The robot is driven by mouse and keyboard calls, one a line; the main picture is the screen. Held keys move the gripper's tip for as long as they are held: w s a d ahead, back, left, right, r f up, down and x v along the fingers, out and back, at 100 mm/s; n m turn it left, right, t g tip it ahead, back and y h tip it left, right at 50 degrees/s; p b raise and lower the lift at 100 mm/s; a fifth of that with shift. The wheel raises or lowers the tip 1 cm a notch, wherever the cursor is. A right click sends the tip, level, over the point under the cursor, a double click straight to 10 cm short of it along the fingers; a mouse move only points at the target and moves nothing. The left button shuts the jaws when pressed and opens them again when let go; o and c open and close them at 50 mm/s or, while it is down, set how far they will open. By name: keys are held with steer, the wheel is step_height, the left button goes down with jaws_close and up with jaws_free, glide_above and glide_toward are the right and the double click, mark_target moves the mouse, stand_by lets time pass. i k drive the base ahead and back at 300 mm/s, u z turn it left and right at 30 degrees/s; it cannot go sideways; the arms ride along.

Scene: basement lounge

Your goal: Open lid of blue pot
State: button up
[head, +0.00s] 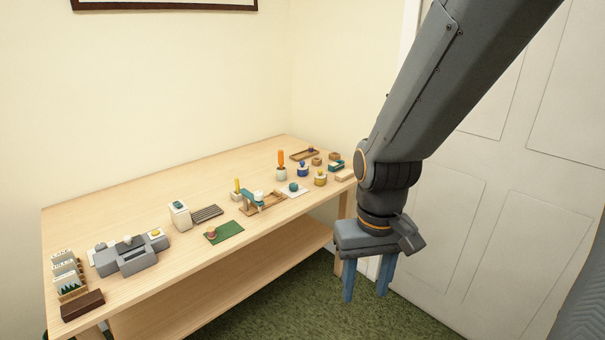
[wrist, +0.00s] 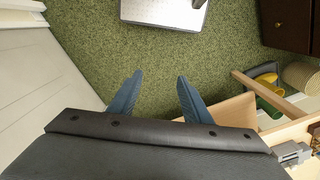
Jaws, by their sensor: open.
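A small blue pot (head: 303,171) with a knobbed lid stands toward the far right end of the wooden table (head: 150,195). The lid appears to sit on it. My gripper (head: 366,290) is open and empty, pointing down, in front of the table's right end and well apart from the pot. In the wrist view its two blue fingers (wrist: 154,97) are spread over green carpet. The blue pot is not seen in the wrist view.
A yellow pot (head: 320,178), a teal-lidded pot (head: 293,187) and a white pot with an orange stick (head: 281,165) stand close around the blue pot. A white door (head: 480,220) is at the right. Carpet (head: 300,300) lies open before the table.

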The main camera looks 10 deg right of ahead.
mark_target(301, 166)
steer(key=z, duration=0.5)
steer(key=i, duration=1.9)
steer(key=u, duration=0.45)
